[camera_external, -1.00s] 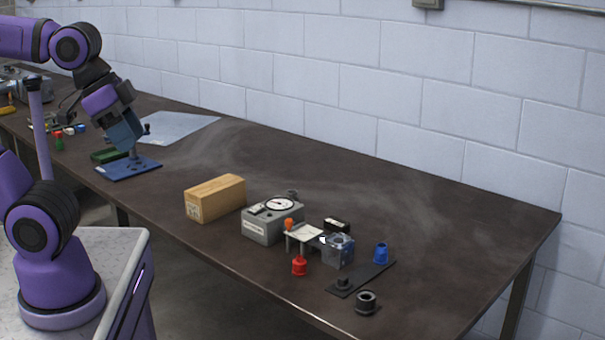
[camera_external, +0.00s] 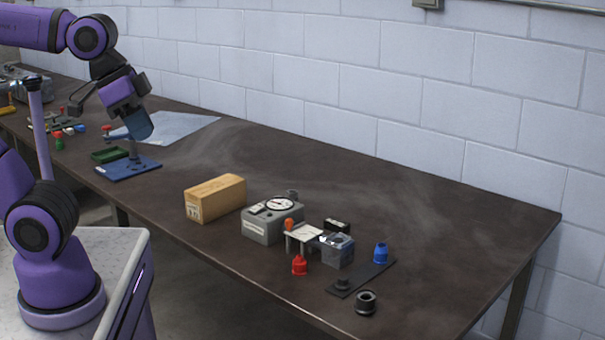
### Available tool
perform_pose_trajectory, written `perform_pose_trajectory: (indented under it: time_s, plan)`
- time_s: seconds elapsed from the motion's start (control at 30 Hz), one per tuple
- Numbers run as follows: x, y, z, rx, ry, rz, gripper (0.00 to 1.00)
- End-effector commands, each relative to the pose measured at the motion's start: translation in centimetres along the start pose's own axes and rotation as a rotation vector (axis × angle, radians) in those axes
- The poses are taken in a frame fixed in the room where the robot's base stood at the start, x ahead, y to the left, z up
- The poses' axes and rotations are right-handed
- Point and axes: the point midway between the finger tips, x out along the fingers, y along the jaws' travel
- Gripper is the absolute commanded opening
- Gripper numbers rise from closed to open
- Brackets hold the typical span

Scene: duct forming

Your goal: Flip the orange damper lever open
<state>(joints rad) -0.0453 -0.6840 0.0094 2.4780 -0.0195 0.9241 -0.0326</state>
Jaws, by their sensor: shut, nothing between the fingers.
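A small fixture with a blue base plate (camera_external: 143,168) and a short grey post (camera_external: 133,150) stands near the front edge at the left. A red-orange knob (camera_external: 107,128) shows at its upper left, seemingly on a short lever arm; at this size I cannot be sure of the join or the lever's angle. My gripper (camera_external: 141,138) is shut and empty, pointing down just above and right of the post. It hides part of the fixture's top, and I cannot tell whether it touches.
A pale sheet (camera_external: 180,126) lies behind. A wooden block (camera_external: 215,198) and a grey gauge box (camera_external: 272,220) stand further right. The table between the fixture and the block is clear.

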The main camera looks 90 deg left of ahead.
Motion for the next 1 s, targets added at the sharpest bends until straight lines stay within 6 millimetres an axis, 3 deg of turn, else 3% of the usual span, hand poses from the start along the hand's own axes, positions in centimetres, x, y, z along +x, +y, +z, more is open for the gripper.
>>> perform_pose_trajectory:
  time_s: [0.57, 1.0]
  plan:
    - [3.8, -6.4, -11.6, -0.473, -0.162, -0.009, 0.0]
    - [9.6, -15.1, -18.1, -0.837, -0.268, -0.026, 0.0]
